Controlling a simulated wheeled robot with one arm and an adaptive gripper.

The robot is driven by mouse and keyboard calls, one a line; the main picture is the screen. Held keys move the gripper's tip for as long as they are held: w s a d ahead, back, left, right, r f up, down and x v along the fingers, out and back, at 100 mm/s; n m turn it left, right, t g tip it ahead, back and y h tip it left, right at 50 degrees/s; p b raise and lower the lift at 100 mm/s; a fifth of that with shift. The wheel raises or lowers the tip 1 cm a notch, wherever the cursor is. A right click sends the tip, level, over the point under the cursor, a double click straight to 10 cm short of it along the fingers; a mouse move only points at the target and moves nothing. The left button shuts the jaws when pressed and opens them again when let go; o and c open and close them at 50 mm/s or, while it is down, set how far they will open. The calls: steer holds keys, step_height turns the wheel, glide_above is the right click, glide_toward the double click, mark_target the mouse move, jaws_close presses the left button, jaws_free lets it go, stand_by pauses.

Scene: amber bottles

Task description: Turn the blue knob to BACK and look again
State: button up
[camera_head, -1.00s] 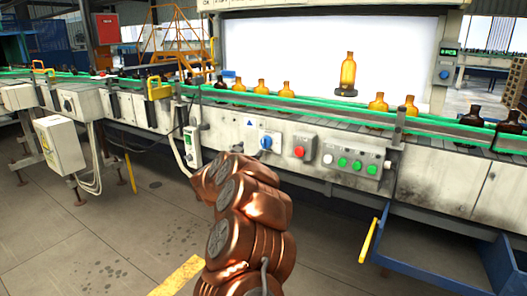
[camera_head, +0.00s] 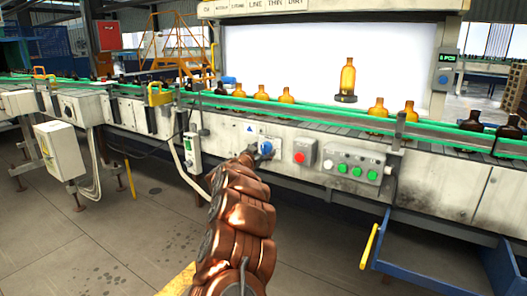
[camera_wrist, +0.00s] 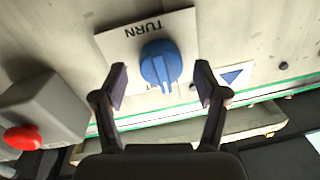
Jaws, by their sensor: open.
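The blue knob (camera_wrist: 160,65) sits on a pale plate (camera_wrist: 122,48) marked TURN, which appears upside down in the wrist view. Other lettering on the plate is hidden or too small to read. My gripper (camera_wrist: 160,84) is open, with one finger on each side of the knob and a visible gap to both. I cannot tell how deep the fingertips reach. In the head view the knob (camera_head: 266,147) shows on the conveyor's front panel, partly covered by the end of my arm. An amber bottle (camera_head: 347,76) stands on a dark round support before the bright screen (camera_head: 300,50).
A red button (camera_head: 299,158) on a grey box is just right of the knob; it also shows in the wrist view (camera_wrist: 22,138). A box with several green buttons (camera_head: 357,170) is further right. Amber bottles (camera_head: 262,92) line the conveyor behind a green rail (camera_head: 320,112).

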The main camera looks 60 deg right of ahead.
steer(key=shift+w+d, duration=0.1)
steer(key=shift+d, duration=0.15)
steer(key=c, duration=1.1)
